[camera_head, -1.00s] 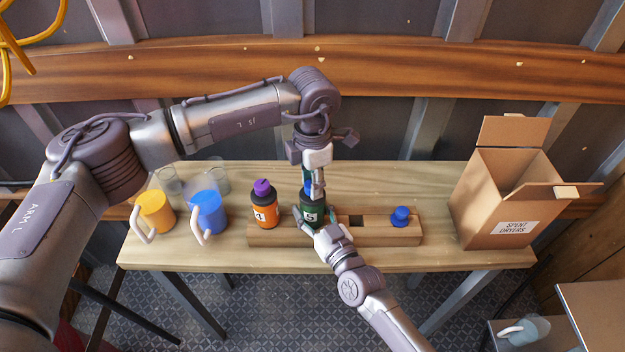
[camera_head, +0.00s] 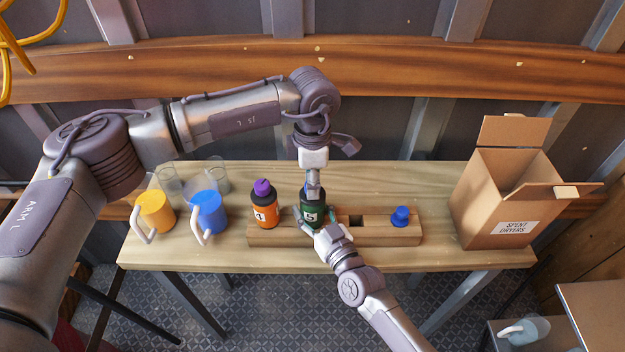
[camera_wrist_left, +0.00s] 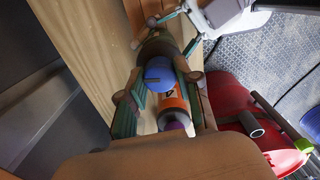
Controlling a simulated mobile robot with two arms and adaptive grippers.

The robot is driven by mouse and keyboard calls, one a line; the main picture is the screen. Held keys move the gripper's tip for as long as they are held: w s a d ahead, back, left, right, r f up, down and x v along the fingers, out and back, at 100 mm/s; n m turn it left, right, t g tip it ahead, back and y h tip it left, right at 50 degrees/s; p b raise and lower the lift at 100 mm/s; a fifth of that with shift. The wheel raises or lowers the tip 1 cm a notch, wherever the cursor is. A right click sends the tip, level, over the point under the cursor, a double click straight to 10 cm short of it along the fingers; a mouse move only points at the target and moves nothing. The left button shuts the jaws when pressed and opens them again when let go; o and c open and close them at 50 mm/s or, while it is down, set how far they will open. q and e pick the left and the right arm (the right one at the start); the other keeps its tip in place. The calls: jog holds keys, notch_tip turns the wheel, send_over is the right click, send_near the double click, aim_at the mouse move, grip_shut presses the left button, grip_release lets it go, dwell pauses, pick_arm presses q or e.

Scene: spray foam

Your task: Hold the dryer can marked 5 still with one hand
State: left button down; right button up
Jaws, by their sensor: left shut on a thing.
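The dryer can marked 5 (camera_head: 312,213) is dark green and stands upright in the wooden rack (camera_head: 268,238). Its blue cap shows from above in the left wrist view (camera_wrist_left: 159,74). My left gripper (camera_head: 312,187) comes down from above and is shut on this cap, with a finger on each side. My right gripper (camera_head: 323,219) reaches in from the front at a low height. Its fingers lie on both sides of the can's body and look closed on it; part of the contact is hidden.
An orange can marked 4 (camera_head: 264,208) with a purple cap stands left of can 5. A blue cap (camera_head: 400,216) sits at the rack's right. Yellow (camera_head: 156,212) and blue (camera_head: 209,216) mugs and clear cups stand left. An open "spent dryers" box (camera_head: 490,215) stands right.

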pick_arm(q)
jog(key=c, duration=0.8)
grip_release()
notch_tip(320, 180, up, 12)
pick_arm(e)
jog(key=o, duration=1.5)
